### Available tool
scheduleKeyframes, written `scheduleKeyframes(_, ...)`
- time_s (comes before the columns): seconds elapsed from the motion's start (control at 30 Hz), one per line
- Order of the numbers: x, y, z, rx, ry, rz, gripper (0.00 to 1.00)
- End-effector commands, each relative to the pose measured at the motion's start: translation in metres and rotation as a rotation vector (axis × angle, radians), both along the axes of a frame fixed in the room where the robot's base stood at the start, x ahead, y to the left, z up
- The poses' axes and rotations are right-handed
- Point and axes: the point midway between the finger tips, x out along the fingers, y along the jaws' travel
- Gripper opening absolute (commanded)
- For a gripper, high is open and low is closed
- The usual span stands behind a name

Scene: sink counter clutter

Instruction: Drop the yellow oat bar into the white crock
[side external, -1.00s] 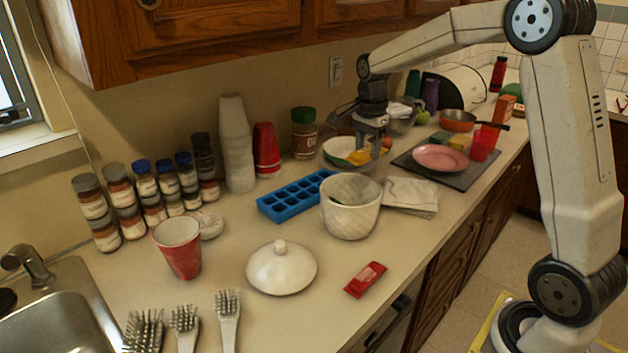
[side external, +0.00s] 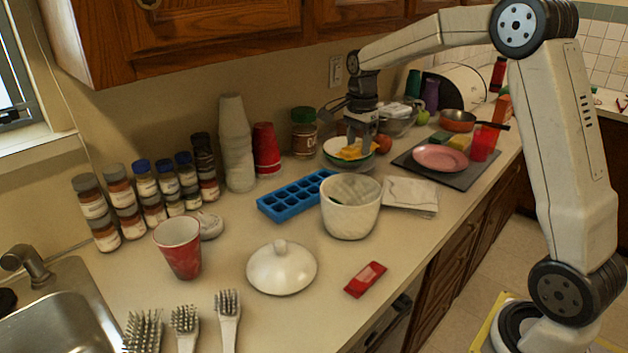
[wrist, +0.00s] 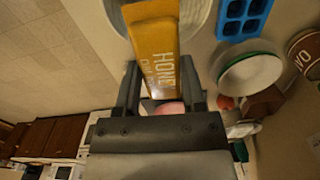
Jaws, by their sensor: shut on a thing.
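My gripper (side external: 359,143) is shut on the yellow oat bar (side external: 351,153). In the wrist view the bar (wrist: 160,50) stands out from between the two fingers (wrist: 160,88), with its lettering showing. The white crock (side external: 350,218) stands open on the counter, nearer the side camera than my gripper. In the side view my gripper and the bar are above and behind the crock, in front of the green-rimmed bowl. A pale round rim, apparently the crock (wrist: 203,18), is partly hidden behind the bar in the wrist view. The crock's floor cannot be seen.
A blue ice tray (side external: 295,196) lies left of the crock. A white lid (side external: 282,268) and a red packet (side external: 365,279) lie in front. The green-rimmed white bowl (side external: 336,146) stands behind. A folded cloth (side external: 412,195) and a pink plate (side external: 440,157) are to the right.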

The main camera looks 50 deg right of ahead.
Motion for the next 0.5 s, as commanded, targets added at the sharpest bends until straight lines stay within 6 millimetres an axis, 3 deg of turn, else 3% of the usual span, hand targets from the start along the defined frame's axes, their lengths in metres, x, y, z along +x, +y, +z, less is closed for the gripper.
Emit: scheduleKeyframes(0.5,0.000,0.000,-0.037,0.000,-0.001,0.000,0.00)
